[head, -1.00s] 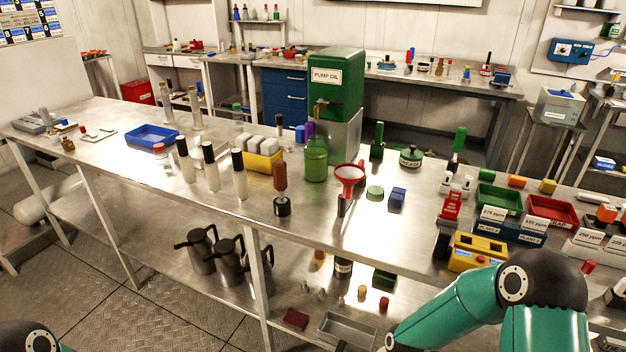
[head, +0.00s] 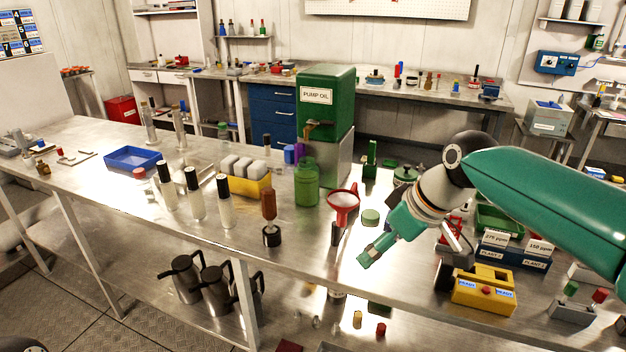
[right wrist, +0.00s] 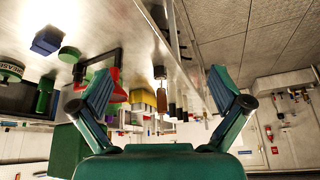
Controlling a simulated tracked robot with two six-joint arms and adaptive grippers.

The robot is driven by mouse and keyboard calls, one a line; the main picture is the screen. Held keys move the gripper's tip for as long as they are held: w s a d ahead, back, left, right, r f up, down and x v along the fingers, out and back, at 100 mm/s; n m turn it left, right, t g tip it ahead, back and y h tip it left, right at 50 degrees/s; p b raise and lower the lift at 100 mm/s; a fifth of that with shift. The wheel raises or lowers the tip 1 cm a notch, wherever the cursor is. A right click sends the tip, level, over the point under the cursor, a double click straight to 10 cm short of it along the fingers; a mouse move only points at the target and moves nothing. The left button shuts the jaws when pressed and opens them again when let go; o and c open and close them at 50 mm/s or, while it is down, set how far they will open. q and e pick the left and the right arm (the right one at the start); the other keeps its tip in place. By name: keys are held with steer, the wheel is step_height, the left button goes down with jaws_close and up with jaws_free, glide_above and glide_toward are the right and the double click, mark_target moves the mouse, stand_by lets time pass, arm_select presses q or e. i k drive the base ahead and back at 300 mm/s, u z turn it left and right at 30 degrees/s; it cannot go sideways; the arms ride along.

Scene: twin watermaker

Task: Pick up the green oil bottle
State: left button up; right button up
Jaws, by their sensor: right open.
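The green oil bottle (head: 306,185) stands upright on the steel bench in the head view, just in front of the green PUMP OIL dispenser (head: 326,100) and below its tap. My right gripper (head: 366,258) is over the bench's front part, to the right of the bottle and nearer me, clear of it. In the right wrist view the two fingers of the right gripper (right wrist: 165,92) are spread wide with nothing between them. I cannot clearly pick out the bottle in that upside-down view. My left gripper is out of view.
A yellow bin (head: 249,182) holds white blocks. A yellow READY box (head: 483,291) lies right.

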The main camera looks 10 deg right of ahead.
mark_target(306, 173)
steer(key=i, duration=1.3)
steer(key=u, duration=0.05)
